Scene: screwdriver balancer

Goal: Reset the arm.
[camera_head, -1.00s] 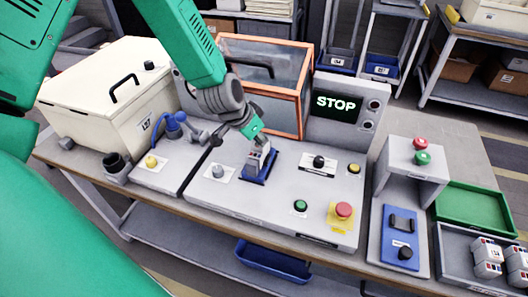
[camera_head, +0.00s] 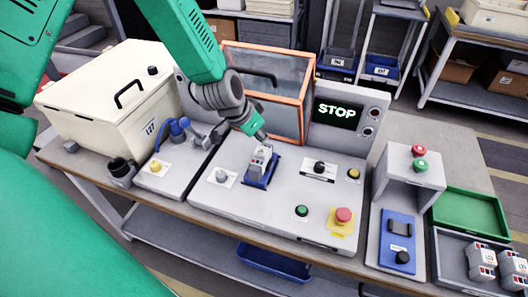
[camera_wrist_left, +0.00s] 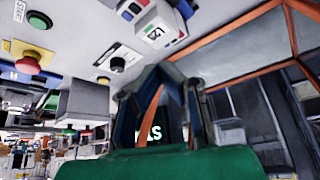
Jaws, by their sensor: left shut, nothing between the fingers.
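My left arm comes in from the upper left in the head view. My left gripper (camera_head: 259,134) is shut and empty, just above and behind a small grey-white device (camera_head: 260,160). That device sits upright in a blue holder (camera_head: 261,178) on the grey console. In the left wrist view the closed fingers (camera_wrist_left: 170,75) show near the middle, and the device, marked with a label (camera_wrist_left: 158,25), is at the top, apart from them. My right gripper is not in view.
An orange-framed clear box (camera_head: 282,75) stands close behind the gripper. A screen reading STOP (camera_head: 337,111) is to its right. A cream lidded box (camera_head: 105,100) is at left. A red emergency button (camera_head: 343,215), a green tray (camera_head: 470,215) and more devices (camera_head: 482,260) are at right.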

